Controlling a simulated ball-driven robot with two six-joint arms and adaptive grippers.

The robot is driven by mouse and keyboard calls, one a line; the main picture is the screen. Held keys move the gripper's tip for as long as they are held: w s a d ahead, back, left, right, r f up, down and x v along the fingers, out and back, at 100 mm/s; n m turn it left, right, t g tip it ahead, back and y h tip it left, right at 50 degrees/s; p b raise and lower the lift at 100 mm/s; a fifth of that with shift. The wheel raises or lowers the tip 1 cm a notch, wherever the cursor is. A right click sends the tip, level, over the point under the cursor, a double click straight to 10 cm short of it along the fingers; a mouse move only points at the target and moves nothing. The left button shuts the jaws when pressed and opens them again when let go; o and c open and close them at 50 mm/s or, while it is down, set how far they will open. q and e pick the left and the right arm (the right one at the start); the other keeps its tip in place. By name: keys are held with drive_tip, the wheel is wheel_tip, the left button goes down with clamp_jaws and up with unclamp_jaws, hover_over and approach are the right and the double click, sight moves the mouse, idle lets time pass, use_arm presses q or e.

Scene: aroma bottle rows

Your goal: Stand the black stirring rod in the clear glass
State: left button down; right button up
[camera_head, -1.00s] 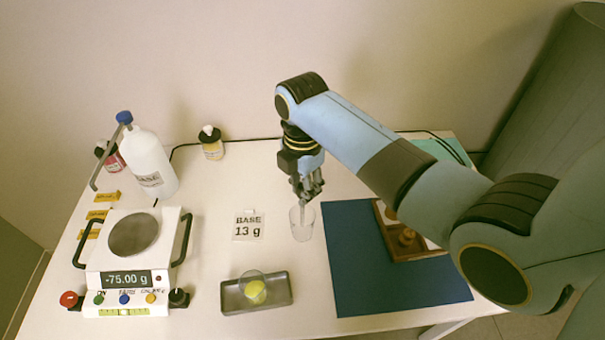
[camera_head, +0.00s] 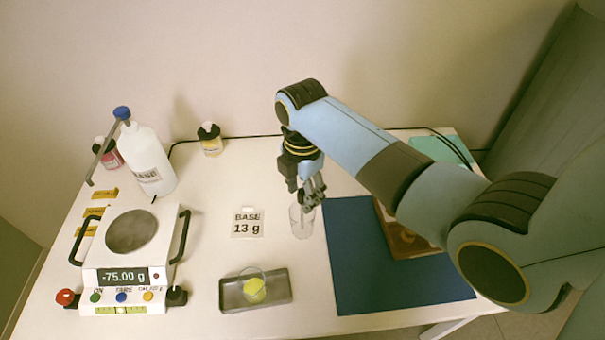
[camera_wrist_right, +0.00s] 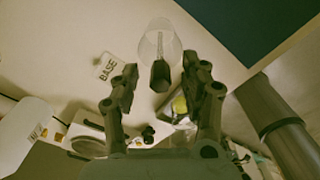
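The clear glass (camera_head: 302,222) stands on the white table just left of the blue mat. It also shows at the top of the right wrist view (camera_wrist_right: 158,40). The black stirring rod (camera_wrist_right: 160,76) shows end-on there, with its thinner part reaching into the glass. My right gripper (camera_head: 312,190) is above the glass, and in the wrist view its fingers (camera_wrist_right: 160,80) are spread with a gap on both sides of the rod. In the head view the rod is mostly hidden by the gripper. My left gripper is not in view.
A blue mat (camera_head: 365,285) with a brown wooden tray (camera_head: 408,242) lies right of the glass. A grey tray (camera_head: 278,292) holds a cup with yellow contents (camera_head: 253,287). A sign (camera_head: 247,228), a scale (camera_head: 125,270) and a white bottle (camera_head: 148,160) stand to the left.

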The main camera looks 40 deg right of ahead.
drive_tip(key=shift+r, duration=0.1)
wheel_tip(320, 180, up, 12)
idle(0.5)
idle(0.9)
